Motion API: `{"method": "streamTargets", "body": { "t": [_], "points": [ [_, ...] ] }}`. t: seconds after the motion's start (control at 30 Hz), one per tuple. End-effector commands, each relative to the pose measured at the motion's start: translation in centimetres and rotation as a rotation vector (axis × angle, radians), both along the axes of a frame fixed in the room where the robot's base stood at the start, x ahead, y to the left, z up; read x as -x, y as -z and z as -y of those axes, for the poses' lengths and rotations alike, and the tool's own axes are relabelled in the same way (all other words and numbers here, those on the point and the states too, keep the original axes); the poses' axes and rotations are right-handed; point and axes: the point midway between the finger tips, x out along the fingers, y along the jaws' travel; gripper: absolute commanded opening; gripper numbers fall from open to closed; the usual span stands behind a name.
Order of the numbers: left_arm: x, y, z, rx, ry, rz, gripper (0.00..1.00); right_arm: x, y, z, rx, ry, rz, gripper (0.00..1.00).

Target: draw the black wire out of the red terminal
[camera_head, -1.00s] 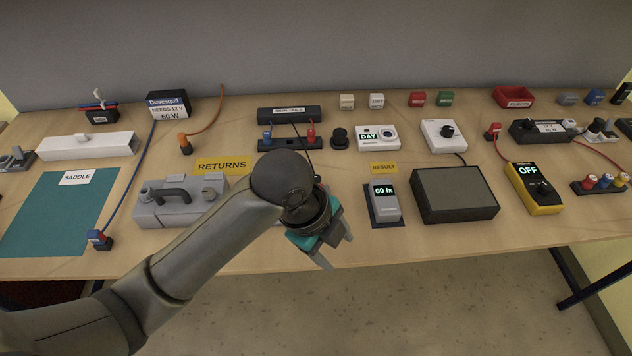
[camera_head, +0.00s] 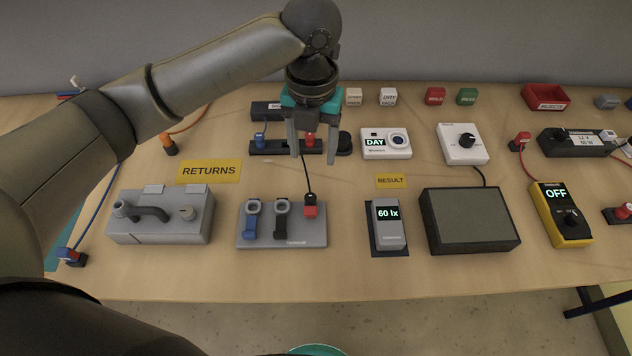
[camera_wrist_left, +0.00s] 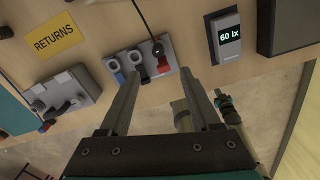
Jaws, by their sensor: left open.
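The red terminal (camera_head: 310,211) sits at the right end of a grey block (camera_head: 262,238) with a blue and a black lever clip. A black plug (camera_head: 310,198) stands on it, and the black wire (camera_head: 306,177) runs from the plug up toward the dark bar behind. My left gripper (camera_head: 313,157) is open, pointing down, its fingers in front of the dark bar and above and behind the terminal. In the left wrist view, the red terminal (camera_wrist_left: 163,65) and black plug (camera_wrist_left: 158,48) show between and beyond the fingers (camera_wrist_left: 160,76). My right gripper is not seen.
The dark bar (camera_head: 270,147) carries a blue and a red plug. A grey fixture (camera_head: 160,225) stands left of the block, a lux meter (camera_head: 388,225) and dark panel (camera_head: 468,220) to the right. Bare table lies in front of the block.

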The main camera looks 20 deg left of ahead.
Motion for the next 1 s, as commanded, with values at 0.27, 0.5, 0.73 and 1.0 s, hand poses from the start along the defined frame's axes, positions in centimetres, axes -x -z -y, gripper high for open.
{"method": "streamTargets", "body": {
  "t": [0.27, 0.5, 0.73, 1.0],
  "points": [
    [0.2, 5.5, 0.0, -0.002, -0.002, -0.007, 0.64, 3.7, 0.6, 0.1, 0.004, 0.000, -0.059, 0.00],
    [0.1, 9.2, 0.0, 0.000, -0.001, -0.003, 0.64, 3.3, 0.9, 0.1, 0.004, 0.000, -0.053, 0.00],
    [0.3, 10.8, -0.2, 0.000, -0.002, -0.004, 0.64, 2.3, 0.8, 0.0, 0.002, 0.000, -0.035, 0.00],
    [0.4, 14.5, -0.5, 0.000, -0.002, -0.002, 0.64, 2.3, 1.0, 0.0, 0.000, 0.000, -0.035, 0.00]
  ]
}}
